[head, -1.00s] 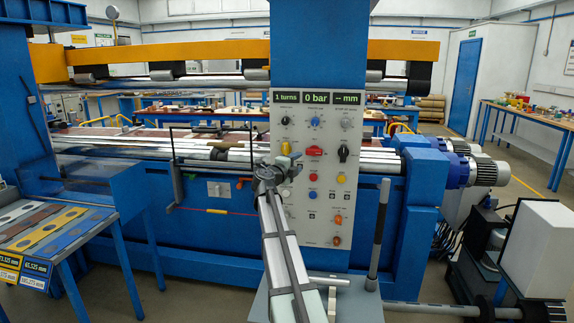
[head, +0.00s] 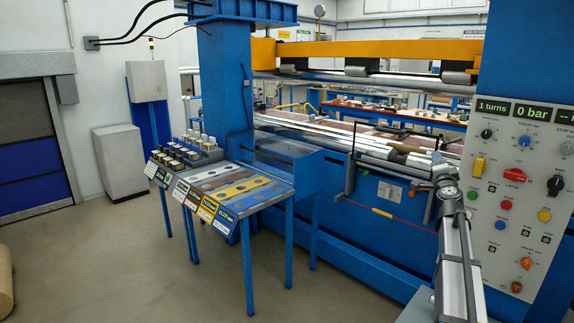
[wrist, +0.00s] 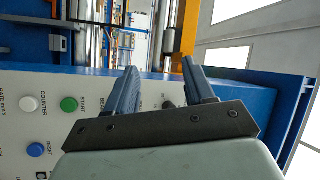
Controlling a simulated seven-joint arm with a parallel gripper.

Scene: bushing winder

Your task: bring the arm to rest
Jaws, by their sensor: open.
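My arm reaches up in the right part of the head view, in front of the blue winder (head: 375,245). In the wrist view my gripper (wrist: 158,80) has its two fingers spread apart with nothing between them. The fingers point toward the winder's control panel (wrist: 40,125) and the rollers beyond it. I cannot tell whether a finger touches the panel. The control panel also shows at the right of the head view (head: 510,190), with knobs, buttons and displays reading "1 turns" and "0 bar". In the head view the fingers cannot be made out clearly.
A blue-legged table (head: 262,207) with coloured strips and several small blocks stands left of the winder. A grey cabinet (head: 120,160) stands by the wall. A red line (head: 405,220) runs along the winder's front.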

